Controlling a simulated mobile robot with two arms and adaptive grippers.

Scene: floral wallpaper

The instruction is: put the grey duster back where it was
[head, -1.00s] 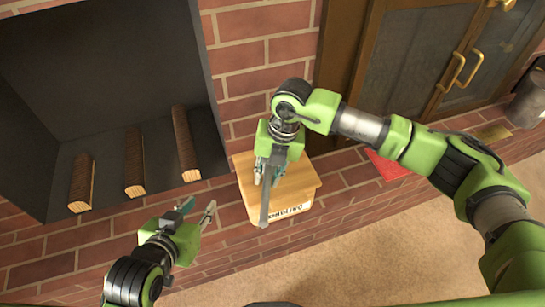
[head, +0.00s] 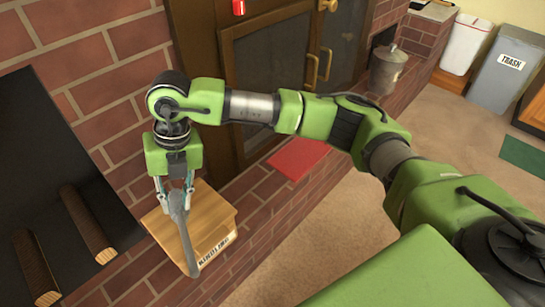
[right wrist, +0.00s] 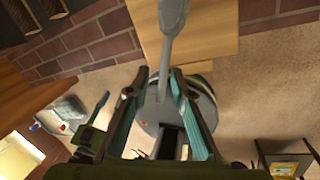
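The grey duster (head: 183,238) is long and thin and hangs from my right gripper (head: 174,188) in the head view. In the right wrist view the duster (right wrist: 172,18) runs up between the fingertips of my right gripper (right wrist: 163,84), which is shut on it. The gripper holds it in front of and above a box with a wooden lid (head: 215,208) and lettering on its front. I cannot tell whether the duster touches the box. My left gripper is outside the head view; a green and teal part of it (right wrist: 97,118) seems to show in the right wrist view, its opening unclear.
The box stands on a brick ledge beside the dark fireplace with brown logs (head: 88,225). A red mat (head: 298,158) lies on the ledge to the right. A metal bin (head: 388,70), a white bin (head: 465,45) and a grey trash bin (head: 507,70) stand farther right.

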